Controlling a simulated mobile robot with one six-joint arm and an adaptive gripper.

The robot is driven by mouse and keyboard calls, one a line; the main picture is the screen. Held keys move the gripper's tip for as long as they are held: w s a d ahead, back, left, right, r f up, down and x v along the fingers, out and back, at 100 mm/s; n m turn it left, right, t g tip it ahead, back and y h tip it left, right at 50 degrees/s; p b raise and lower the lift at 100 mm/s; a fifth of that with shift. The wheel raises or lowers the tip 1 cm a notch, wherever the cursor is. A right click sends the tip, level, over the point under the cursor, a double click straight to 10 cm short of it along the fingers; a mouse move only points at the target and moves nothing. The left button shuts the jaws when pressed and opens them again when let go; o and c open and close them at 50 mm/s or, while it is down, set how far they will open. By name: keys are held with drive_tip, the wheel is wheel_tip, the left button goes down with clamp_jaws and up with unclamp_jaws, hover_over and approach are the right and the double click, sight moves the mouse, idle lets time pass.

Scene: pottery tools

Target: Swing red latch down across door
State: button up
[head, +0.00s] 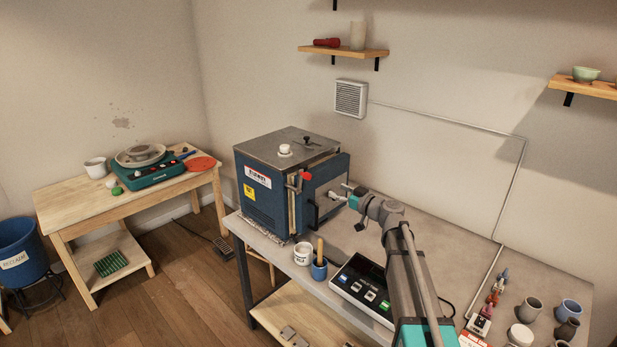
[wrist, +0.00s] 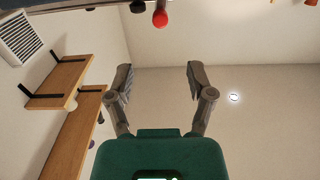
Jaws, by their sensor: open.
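The blue kiln (head: 264,205) stands on the grey bench with its door side (head: 325,186) facing right. The red latch knob (head: 306,175) sits near the upper front edge of that side, beside a metal fitting. In the wrist view the red knob (wrist: 160,19) shows at the top edge, beyond and between the fingers. My gripper (head: 339,192) is just right of the knob at the door side, apart from it. Its two fingers (wrist: 158,73) are spread, with nothing between them. Whether the door is fully closed is hard to tell.
A control box (head: 362,288), a white cup (head: 303,254) and a blue cup with a wooden-handled tool (head: 319,270) stand on the bench (head: 420,240). Several pots are at the right end. Wall shelves (head: 343,52) hang above. A wheel table (head: 130,200) stands left.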

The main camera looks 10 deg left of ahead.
sight(310, 178)
drive_tip(key=shift+w+a, duration=0.1)
drive_tip(key=shift+a, duration=0.05)
drive_tip(key=x, duration=1.3)
drive_tip(key=shift+w+a, duration=0.15)
drive_tip(key=shift+a, duration=0.05)
clamp_jaws()
